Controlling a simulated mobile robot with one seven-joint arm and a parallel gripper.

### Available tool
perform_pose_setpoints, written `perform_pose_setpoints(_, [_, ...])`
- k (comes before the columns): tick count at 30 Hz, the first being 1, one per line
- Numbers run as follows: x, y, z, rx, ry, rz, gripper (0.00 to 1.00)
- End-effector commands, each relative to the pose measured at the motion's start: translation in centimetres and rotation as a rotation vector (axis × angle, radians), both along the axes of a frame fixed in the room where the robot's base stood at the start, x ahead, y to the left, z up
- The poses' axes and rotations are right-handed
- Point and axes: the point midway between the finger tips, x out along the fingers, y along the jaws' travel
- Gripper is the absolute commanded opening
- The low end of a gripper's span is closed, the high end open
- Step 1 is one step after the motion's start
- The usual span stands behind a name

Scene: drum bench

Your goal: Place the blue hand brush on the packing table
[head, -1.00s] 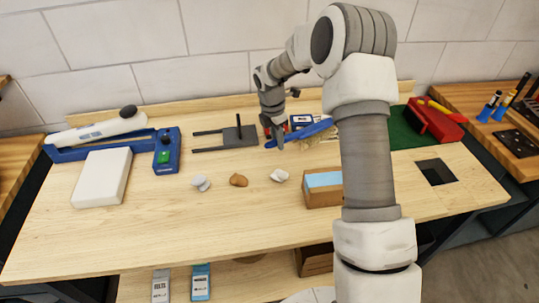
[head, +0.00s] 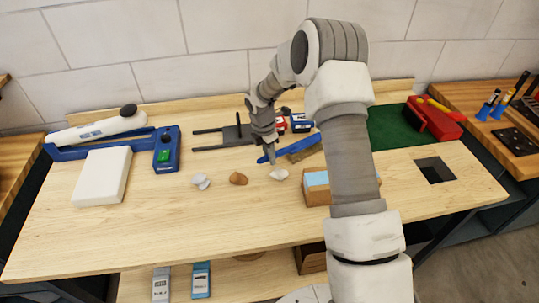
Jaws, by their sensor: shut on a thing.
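The blue hand brush (head: 298,146) is in the head view, right of the middle of the wooden bench, with its blue handle end pointing left and tan bristles under its right part. My gripper (head: 270,156) points down and is shut on the brush near its left end. My arm hides the brush's right end. I cannot tell whether the brush is clear of the bench top. No surface is marked as the packing table; separate wooden tables show at the right (head: 516,165) and the left edge (head: 12,168).
A green mat (head: 390,125), red case (head: 432,122) and square hole (head: 435,170) lie right. The bench's front is clear.

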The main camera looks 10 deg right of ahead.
Motion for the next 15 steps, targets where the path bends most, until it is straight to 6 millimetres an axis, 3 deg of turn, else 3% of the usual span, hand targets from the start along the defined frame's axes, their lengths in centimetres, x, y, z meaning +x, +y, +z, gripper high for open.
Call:
perform_pose_setpoints(10, [-0.18,-0.13,-1.14,0.000,0.006,-0.002,0.00])
perform_pose_setpoints(11, [-0.23,-0.14,-1.21,0.000,0.007,-0.002,0.30])
perform_pose_setpoints(15, [-0.19,-0.11,-1.13,0.000,0.005,-0.002,0.56])
